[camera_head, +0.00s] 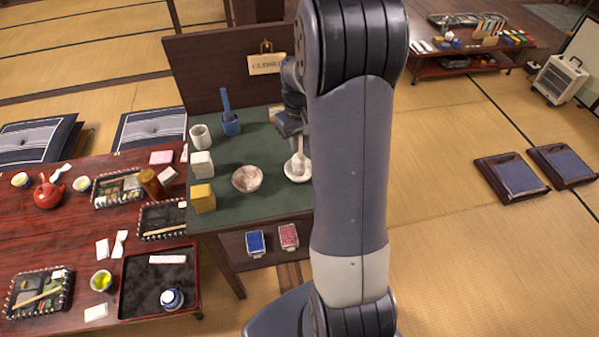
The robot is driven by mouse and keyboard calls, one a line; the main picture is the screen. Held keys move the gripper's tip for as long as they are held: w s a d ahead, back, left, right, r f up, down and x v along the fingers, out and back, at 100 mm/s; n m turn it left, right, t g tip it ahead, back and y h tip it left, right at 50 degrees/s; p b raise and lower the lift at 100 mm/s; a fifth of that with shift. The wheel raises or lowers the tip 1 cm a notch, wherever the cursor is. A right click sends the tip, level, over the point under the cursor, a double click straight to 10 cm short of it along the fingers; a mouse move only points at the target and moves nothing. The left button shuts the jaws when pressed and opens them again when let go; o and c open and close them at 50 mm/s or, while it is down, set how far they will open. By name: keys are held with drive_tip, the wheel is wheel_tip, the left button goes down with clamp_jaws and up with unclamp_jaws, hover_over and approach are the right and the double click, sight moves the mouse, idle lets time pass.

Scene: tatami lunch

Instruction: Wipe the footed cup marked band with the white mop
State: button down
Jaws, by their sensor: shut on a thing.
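My gripper (290,126) is over the right part of the green-topped table, partly hidden behind my arm. It is shut on the white mop (299,164), whose pale handle runs up to the jaws. The mop's head is at or just above a white dish (290,174); I cannot tell if they touch. A white and blue cup (171,298) stands on the black tray at the lower left, apart from my gripper. It is too small to tell its foot or band clearly, so I cannot be sure it is the marked cup.
On the green table (225,207) stand a blue handled tool in a blue holder (231,123), a whitish cup (200,137), white and yellow blocks (204,198) and a speckled bowl (247,179). A signboard (215,70) rises behind. The red lunch table (60,235) is crowded.

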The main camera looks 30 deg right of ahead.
drive_tip(key=m, duration=0.5)
drive_tip(key=shift+s+a+m, duration=0.1)
drive_tip(key=shift+s+m, duration=0.05)
drive_tip(key=shift+m, duration=0.15)
drive_tip(key=m, duration=0.5)
drive_tip(key=shift+s+a, duration=0.1)
drive_tip(key=shift+s, duration=0.05)
drive_tip(key=n, duration=0.4)
drive_tip(key=n+p, duration=0.1)
drive_tip(key=n, duration=0.1)
drive_tip(key=shift+d+n, duration=0.25)
drive_tip(key=shift+n, duration=0.05)
drive_tip(key=n, duration=0.7)
drive_tip(key=shift+d, duration=0.25)
drive_tip(key=m, duration=0.3)
drive_tip(key=shift+w+a+m, duration=0.1)
drive_tip(key=shift+w+m, duration=0.1)
drive_tip(key=shift+m, duration=0.1)
drive_tip(key=m, duration=0.4)
drive_tip(key=shift+w+a+p, duration=0.1)
drive_tip(key=shift+w+p, duration=0.05)
drive_tip(key=shift+p, duration=0.2)
drive_tip(key=m, duration=0.6)
drive_tip(key=shift+w+a, duration=0.1)
drive_tip(key=shift+a, duration=0.05)
